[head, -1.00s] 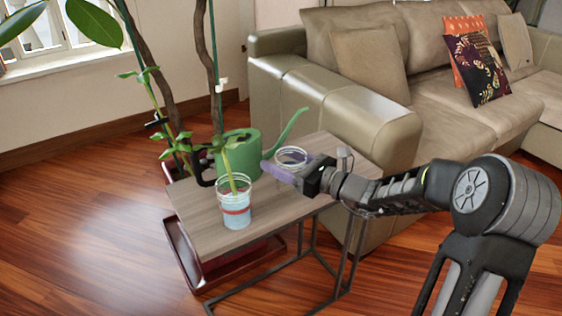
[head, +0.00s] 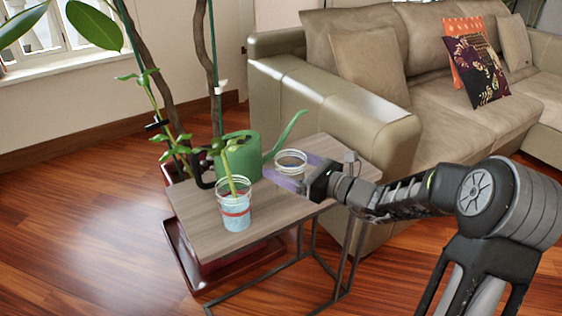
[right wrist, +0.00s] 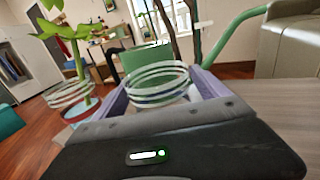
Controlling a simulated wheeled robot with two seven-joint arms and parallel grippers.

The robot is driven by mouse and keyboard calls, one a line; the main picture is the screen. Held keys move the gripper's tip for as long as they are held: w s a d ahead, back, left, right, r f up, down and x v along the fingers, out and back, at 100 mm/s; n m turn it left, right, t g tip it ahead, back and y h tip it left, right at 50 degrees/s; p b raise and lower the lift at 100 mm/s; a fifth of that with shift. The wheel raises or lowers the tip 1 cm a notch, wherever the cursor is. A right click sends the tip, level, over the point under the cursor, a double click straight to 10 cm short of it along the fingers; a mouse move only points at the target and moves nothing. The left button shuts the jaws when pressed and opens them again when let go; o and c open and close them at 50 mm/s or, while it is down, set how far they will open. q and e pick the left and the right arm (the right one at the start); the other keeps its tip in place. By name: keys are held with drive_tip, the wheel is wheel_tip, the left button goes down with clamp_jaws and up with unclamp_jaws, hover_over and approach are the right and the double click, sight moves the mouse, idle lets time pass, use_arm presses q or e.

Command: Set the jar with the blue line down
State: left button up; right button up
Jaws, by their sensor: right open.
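The clear jar (head: 291,158) stands upright on the side table's right half, with a dark bluish band near its rim. In the right wrist view the jar (right wrist: 159,84) sits between the two lavender fingers. My right gripper (head: 287,170) is open around it, with a finger on either side. The near finger and gripper hide its lower part. Whether a finger still touches the glass I cannot tell. My left gripper is not in view.
The wooden side table (head: 205,238) also holds a jar with a red line and a plant cutting (head: 236,213) at the front, and a green watering can (head: 240,157) behind, its spout close to the jar. A beige sofa (head: 340,112) stands close behind the table.

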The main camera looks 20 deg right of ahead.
drive_tip(key=p+v, duration=0.1)
drive_tip(key=v, duration=0.9)
drive_tip(key=shift+s, duration=0.1)
idle(0.7)
